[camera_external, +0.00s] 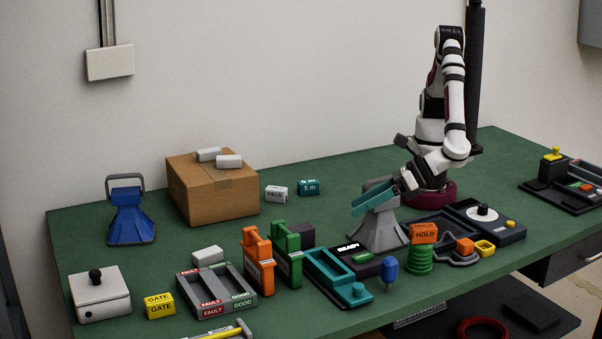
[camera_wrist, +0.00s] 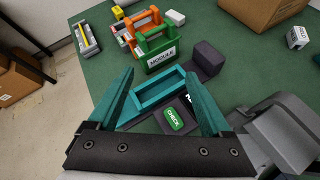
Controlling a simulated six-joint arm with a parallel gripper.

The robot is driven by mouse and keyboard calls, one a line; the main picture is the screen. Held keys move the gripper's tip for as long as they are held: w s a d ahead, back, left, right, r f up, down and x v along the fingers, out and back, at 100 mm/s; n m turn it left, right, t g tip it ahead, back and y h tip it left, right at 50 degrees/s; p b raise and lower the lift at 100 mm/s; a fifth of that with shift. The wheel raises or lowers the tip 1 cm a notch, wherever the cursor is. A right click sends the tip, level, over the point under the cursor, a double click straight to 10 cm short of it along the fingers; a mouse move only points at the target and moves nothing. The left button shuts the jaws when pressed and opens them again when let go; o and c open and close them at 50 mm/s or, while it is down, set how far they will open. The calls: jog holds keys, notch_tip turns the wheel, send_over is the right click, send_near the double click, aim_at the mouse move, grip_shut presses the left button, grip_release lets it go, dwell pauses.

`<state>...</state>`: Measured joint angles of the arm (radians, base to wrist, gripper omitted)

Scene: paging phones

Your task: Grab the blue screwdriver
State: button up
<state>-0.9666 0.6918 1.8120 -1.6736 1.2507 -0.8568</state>
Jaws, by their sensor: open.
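A small blue object (camera_external: 390,270), which looks like the blue screwdriver's handle, stands upright near the front edge of the green table. Its shaft and tip are hard to make out. It does not show in the wrist view. My gripper (camera_external: 362,206) is above the table, up and to the left of this blue handle, apart from it. In the wrist view my gripper's two teal fingers (camera_wrist: 158,76) are spread with nothing between them, over a teal tray.
Green (camera_external: 287,256) and orange (camera_external: 258,262) holders stand left. A cardboard box (camera_external: 208,193) is behind.

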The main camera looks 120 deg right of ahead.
aim_at(382, 268)
jog(key=a+f+n+y, duration=0.1)
jog(key=a+n, duration=0.1)
jog(key=a, duration=0.1)
jog(key=s+a+f+n+t+y, duration=0.1)
jog(key=a+f+n, duration=0.1)
jog(key=a, duration=0.1)
jog(key=a+f+n+t+y, duration=0.1)
jog(key=a+n, duration=0.1)
jog(key=a, duration=0.1)
jog(key=shift+s+a+f, duration=0.15)
jog(key=shift+a+f, duration=0.05)
jog(key=shift+f, duration=0.1)
notch_tip(382, 268, down, 5)
jog(key=shift+d+f, duration=0.15)
jog(key=shift+f, duration=0.05)
jog(key=x, duration=0.2)
jog(key=shift+f, duration=0.4)
jog(key=shift+w+d+f, duration=0.1)
jog(key=shift+w, duration=0.35)
grip_shut()
